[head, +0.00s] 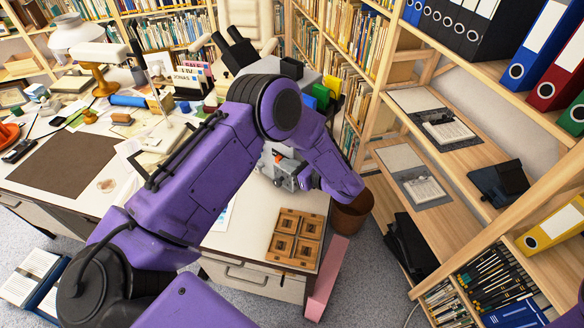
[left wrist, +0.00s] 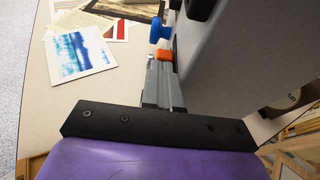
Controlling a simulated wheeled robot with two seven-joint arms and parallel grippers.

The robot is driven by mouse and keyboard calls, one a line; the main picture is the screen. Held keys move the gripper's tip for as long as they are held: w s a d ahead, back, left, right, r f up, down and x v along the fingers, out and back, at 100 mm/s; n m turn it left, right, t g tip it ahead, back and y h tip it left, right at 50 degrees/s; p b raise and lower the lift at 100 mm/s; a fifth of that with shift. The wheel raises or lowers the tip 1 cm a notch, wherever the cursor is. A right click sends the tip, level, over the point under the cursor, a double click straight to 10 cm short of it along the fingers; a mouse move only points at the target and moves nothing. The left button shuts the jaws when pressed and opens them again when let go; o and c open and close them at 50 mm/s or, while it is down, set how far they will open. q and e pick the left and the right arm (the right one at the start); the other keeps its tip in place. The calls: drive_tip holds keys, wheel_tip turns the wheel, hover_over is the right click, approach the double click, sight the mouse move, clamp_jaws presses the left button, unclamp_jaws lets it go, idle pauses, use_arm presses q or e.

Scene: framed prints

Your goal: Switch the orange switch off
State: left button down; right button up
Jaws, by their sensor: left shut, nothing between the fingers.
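The orange switch (left wrist: 166,55) shows in the left wrist view on the side of a grey machine (left wrist: 225,50), just beyond my fingertips and just below a blue knob (left wrist: 160,29). Contact with the fingers cannot be told. My left gripper (left wrist: 161,68) is shut and empty, its grey fingers running alongside the machine. In the head view, my left gripper (head: 280,168) is low in front of the machine (head: 297,88), which my purple arm largely hides. A small orange patch shows by the gripper there. My right gripper is out of view.
A wooden block with several square panels (head: 296,238) lies on the white desk near its front right corner. A brown bin (head: 351,214) stands beside the desk. Shelves with binders (head: 480,150) rise at the right. Prints (left wrist: 80,55) lie on the desk beside the machine.

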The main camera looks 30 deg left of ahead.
use_arm(q)
drive_tip(key=shift+a, duration=0.5)
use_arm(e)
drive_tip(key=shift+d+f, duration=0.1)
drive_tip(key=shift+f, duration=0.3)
use_arm(q)
drive_tip(key=f+b+v, duration=0.1)
drive_tip(key=b+v, duration=0.4)
drive_tip(key=v, duration=0.9)
drive_tip(key=shift+d, duration=0.2)
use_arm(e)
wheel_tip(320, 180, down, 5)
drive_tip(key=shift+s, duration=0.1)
use_arm(q)
drive_tip(key=shift+w, duration=0.15)
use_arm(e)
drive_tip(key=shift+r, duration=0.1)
